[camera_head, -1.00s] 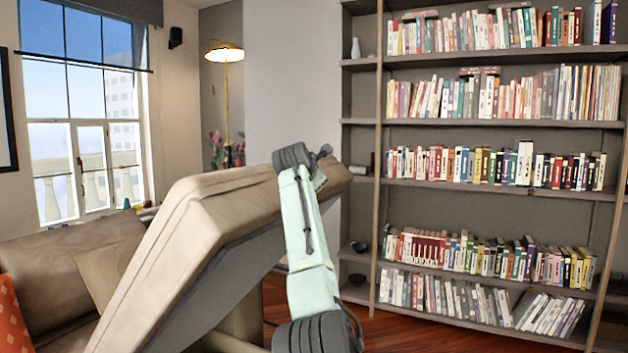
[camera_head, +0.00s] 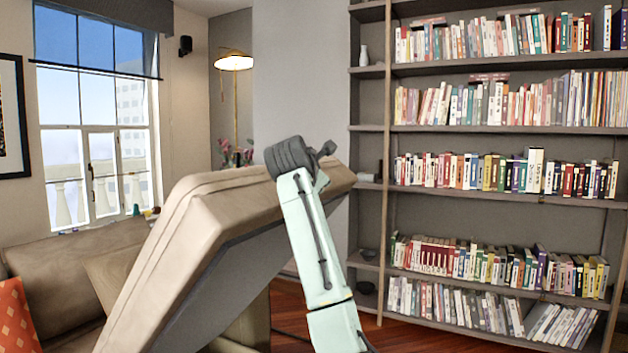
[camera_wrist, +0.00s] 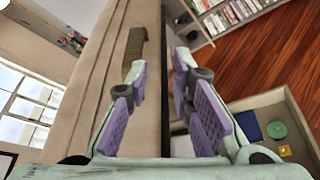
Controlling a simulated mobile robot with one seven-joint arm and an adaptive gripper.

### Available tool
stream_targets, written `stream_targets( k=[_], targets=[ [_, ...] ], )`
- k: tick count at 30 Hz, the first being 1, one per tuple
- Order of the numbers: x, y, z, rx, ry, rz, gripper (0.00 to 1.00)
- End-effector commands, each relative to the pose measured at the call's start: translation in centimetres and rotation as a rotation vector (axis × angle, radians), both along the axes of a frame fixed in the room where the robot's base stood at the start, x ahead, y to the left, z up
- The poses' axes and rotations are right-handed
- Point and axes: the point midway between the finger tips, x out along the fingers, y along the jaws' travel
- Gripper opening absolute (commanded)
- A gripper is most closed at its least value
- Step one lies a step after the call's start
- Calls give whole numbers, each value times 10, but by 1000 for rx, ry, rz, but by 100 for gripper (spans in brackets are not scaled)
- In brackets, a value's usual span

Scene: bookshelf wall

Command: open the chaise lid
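The chaise lid (camera_head: 240,205) is a thick beige cushioned slab, raised and steeply tilted, with its grey underside (camera_head: 225,270) facing right. In the wrist view the lid (camera_wrist: 100,65) runs up the picture, with a brown strap-like piece (camera_wrist: 134,48) on it. My gripper (camera_wrist: 159,68) has its purple-padded fingers spread, with the lid's edge between them. I cannot tell whether the pads touch the lid. In the head view my wrist is at the lid's raised far edge and the fingers are hidden. The open chaise box (camera_wrist: 290,103) shows below right in the wrist view.
A green round thing (camera_wrist: 277,130) and a blue thing (camera_wrist: 249,126) lie in the box. A sofa (camera_head: 75,270) with an orange cushion (camera_head: 14,315) stands left. A tall bookshelf (camera_head: 372,140) fills the right. Bare wooden floor (camera_head: 290,300) lies between.

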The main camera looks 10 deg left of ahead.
Motion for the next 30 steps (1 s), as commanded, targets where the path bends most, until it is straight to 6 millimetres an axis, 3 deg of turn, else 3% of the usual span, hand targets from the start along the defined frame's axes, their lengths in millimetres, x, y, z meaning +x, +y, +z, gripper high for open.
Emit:
stream_targets(
  k=[7,20,23,30],
  targets=[
    [-24,2,6,-1,1,0,21],
    [-25,3,1,22,0,1,21],
    [-21,6,-21,128,-5,-2,21],
    [-25,1,-119,702,-26,-57,21]
  ],
)
